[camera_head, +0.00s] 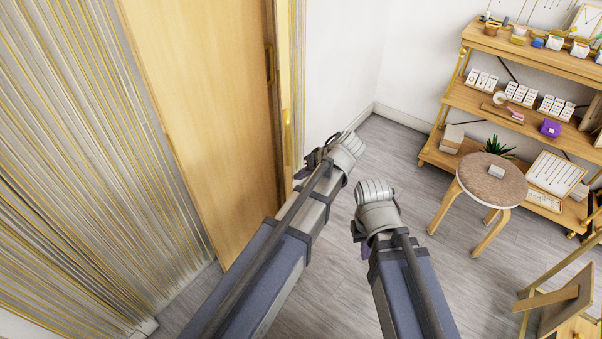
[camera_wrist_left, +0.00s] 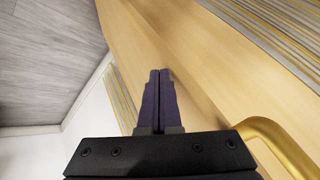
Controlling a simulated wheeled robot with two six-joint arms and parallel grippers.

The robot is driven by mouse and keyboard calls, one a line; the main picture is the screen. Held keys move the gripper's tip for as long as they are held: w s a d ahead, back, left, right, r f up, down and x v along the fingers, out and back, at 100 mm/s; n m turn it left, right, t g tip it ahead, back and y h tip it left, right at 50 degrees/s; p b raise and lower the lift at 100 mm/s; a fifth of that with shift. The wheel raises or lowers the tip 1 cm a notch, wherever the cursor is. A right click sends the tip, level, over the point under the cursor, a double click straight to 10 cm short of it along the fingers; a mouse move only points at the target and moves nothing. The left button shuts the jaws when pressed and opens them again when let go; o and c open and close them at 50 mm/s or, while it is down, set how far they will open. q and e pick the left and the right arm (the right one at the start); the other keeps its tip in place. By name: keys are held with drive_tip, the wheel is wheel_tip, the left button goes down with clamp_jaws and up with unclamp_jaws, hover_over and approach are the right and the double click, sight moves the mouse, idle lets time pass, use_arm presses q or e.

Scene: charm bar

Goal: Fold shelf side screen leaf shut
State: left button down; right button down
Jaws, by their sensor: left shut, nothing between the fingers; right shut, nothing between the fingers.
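The wooden screen leaf (camera_head: 210,110) stands upright on the left in the head view, with a gold bar handle (camera_head: 287,135) near its right edge. In the left wrist view the pale wood leaf (camera_wrist_left: 150,45) runs diagonally behind the fingers, and the gold handle (camera_wrist_left: 285,140) is at the lower right. My left gripper (camera_head: 302,173) is shut and empty by the leaf's right edge, below the handle. Its closed fingers (camera_wrist_left: 158,90) lie in front of the wood; contact cannot be told. My right gripper (camera_head: 364,251) is shut and empty, mostly hidden by its wrist, over the floor.
A striped grey and gold curtain-like wall (camera_head: 85,160) is left of the leaf. A round stool (camera_head: 490,180) and wooden display shelves (camera_head: 520,95) with jewellery stand at right. A wooden frame (camera_head: 560,310) is at the lower right. Grey floor (camera_head: 400,155) lies open between.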

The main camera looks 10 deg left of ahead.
use_arm(q)
drive_tip(key=s+a+m+t+h, duration=0.1)
drive_tip(key=s+a+m, duration=0.1)
drive_tip(key=a, duration=2.5)
drive_tip(key=shift+s+m+t, duration=0.3)
drive_tip(key=shift+m, duration=0.2)
